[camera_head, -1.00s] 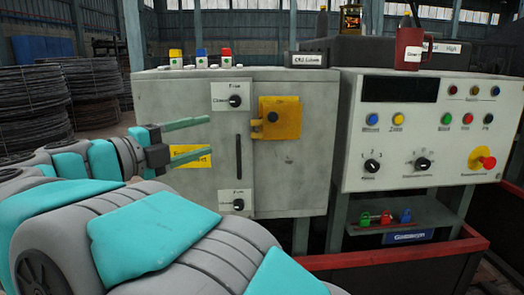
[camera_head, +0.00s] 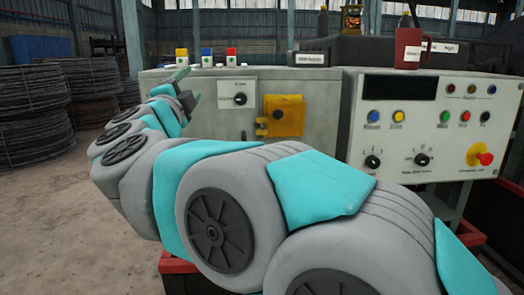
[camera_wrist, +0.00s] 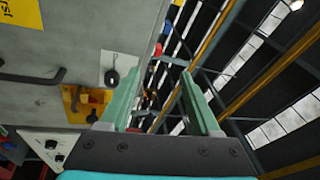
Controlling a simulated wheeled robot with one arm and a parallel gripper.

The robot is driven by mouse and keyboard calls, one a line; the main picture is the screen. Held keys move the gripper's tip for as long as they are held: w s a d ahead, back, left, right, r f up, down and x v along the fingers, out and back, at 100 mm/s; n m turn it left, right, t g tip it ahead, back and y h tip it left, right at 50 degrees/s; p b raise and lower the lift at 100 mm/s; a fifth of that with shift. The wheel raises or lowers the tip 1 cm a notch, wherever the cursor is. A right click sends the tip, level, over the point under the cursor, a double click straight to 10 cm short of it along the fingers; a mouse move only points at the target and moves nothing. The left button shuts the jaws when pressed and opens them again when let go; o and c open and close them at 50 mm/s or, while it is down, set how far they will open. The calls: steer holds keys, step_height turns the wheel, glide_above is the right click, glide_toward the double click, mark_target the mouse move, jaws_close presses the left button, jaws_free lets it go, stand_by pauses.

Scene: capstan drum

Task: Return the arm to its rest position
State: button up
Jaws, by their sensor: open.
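My arm is folded across the middle of the head view, with its large grey and teal links in front of the cabinets. My gripper (camera_head: 184,82) is at the arm's far end, in front of the grey cabinet's upper left part, its fingers pointing up. In the wrist view my gripper (camera_wrist: 163,85) has two green fingers spread apart with nothing held between them. The grey cabinet (camera_wrist: 60,45) is beside the fingers on the left of that view. Its yellow hasp (camera_head: 285,116) and black-knobbed switch plate (camera_head: 238,93) show in the head view.
The control panel (camera_head: 430,135) has knobs, buttons and a red emergency knob (camera_head: 484,158). A red mug (camera_head: 408,48) stands on top. Small coloured blocks (camera_head: 206,56) line the cabinet top. Wire coils (camera_head: 35,110) stand at left, with open floor (camera_head: 75,210) before them.

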steer(key=s+d+f+n+g+y, duration=0.35)
steer(key=f+n, duration=0.25)
steer(key=f, duration=0.3)
steer(key=s+d+f+n+g+y, duration=0.2)
steer(key=s+f+n+g, duration=0.25)
steer(key=f, duration=0.45)
steer(key=s+d+f+n+g+y, duration=0.2)
steer(key=s+d+f+n+g, duration=0.15)
steer(key=f+n, duration=0.4)
steer(key=s+d+f+g+h, duration=0.2)
steer(key=s+d+f, duration=0.4)
steer(key=s, duration=0.3)
steer(key=s+d+f+m+g+h, duration=0.1)
steer(key=s+d+f+g, duration=0.4)
steer(key=s+d, duration=0.3)
steer(key=s+d+f+g+h, duration=0.2)
steer(key=s+d+f+g, duration=0.2)
steer(key=s+d+f, duration=0.3)
steer(key=s, duration=0.5)
steer(key=shift+d+m+h, duration=0.3)
steer(key=shift+h, duration=0.05)
